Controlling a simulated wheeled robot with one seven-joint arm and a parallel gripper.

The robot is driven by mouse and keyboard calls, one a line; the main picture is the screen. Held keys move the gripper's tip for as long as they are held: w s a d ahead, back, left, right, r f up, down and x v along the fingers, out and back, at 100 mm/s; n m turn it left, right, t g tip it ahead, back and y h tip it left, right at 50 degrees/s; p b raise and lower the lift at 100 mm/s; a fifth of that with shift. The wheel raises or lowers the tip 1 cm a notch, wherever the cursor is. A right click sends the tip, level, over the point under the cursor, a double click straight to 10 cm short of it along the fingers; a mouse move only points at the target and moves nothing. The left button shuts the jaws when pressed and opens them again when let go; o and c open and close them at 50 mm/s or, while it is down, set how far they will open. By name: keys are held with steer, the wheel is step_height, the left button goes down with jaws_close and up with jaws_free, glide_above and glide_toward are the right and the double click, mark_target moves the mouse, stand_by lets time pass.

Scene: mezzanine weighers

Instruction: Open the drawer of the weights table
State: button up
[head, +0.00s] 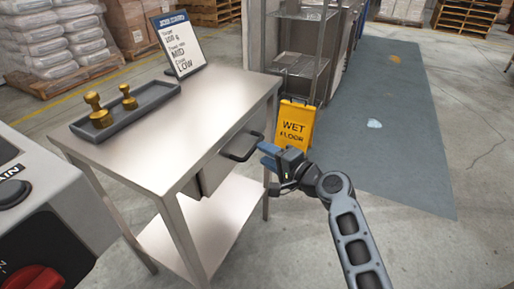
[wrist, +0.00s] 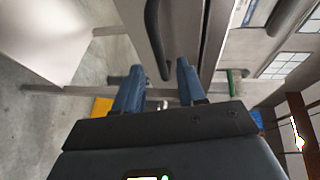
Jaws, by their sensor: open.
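The weights table (head: 215,95) is a metal table with a drawer (head: 218,165) under its top. The drawer's dark bar handle (head: 242,147) faces my arm. I cannot tell whether the drawer front is fully flush. My gripper (head: 268,153) has blue fingers and is just right of the handle in the head view. In the wrist view my gripper (wrist: 159,68) is open, and the handle (wrist: 155,40) ends between the two fingertips in the picture. The fingers are not closed on it; whether they touch it is unclear.
A grey tray (head: 152,112) with brass weights (head: 100,112) and a sign (head: 178,45) stand on the tabletop. A yellow wet floor sign (head: 294,126) stands behind my gripper. A weigher (head: 55,205) is at the left.

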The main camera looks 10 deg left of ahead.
mark_target(254, 146)
steer(key=b+x, duration=0.1)
steer(key=x, duration=0.4)
steer(key=shift+w+a+f, duration=0.1)
steer(key=shift+w+a, duration=0.15)
jaws_close()
stand_by(0.4)
